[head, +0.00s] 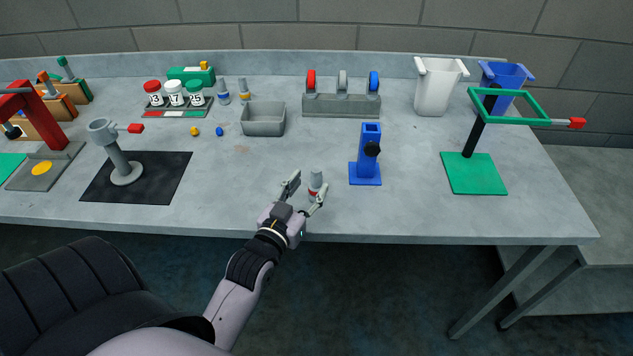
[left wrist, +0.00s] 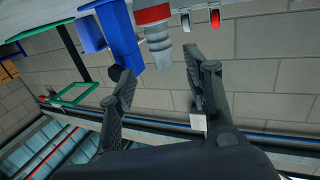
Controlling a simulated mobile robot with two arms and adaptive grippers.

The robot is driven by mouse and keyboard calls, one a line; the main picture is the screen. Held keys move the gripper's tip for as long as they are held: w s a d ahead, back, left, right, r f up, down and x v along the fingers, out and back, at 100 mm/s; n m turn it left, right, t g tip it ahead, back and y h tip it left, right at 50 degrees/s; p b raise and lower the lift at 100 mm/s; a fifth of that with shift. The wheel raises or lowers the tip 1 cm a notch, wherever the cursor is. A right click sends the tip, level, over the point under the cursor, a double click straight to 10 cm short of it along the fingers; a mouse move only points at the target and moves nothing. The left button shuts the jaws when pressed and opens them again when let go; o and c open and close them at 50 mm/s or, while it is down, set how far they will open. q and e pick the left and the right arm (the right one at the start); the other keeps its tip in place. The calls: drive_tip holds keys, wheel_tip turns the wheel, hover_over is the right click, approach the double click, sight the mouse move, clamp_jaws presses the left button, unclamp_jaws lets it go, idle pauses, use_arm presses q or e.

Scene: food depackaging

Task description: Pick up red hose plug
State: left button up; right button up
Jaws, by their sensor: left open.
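The red hose plug (head: 316,181), a small grey piece with a red band, stands upright near the table's front edge. In the left wrist view the plug (left wrist: 157,37) shows ahead of the fingertips, its grey narrow end towards the gap between them. My left gripper (head: 305,189) is open, its fingers spread just in front of the plug, the right finger close to it in the head view. The open fingers also show in the left wrist view (left wrist: 158,62). I cannot tell whether a finger touches it. My right gripper is not in view.
A blue stand (head: 366,172) with a black knob is just right of the plug. A grey open box (head: 263,127) and a grey rack with coloured rollers (head: 341,104) lie behind. A green frame stand (head: 474,176) is further right. The table between is clear.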

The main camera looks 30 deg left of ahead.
sight(314, 177)
use_arm(q)
drive_tip(key=w+p, duration=0.1)
drive_tip(key=w, duration=0.1)
drive_tip(key=w+a+p, duration=0.1)
drive_tip(key=w, duration=0.2)
drive_tip(key=shift+w+a+f, duration=0.1)
drive_tip(key=shift+f, duration=0.1)
drive_tip(key=shift+w+f, duration=0.1)
drive_tip(key=shift+w, duration=0.1)
drive_tip(key=shift+c, duration=0.5)
drive_tip(key=shift+c, duration=1.3)
clamp_jaws()
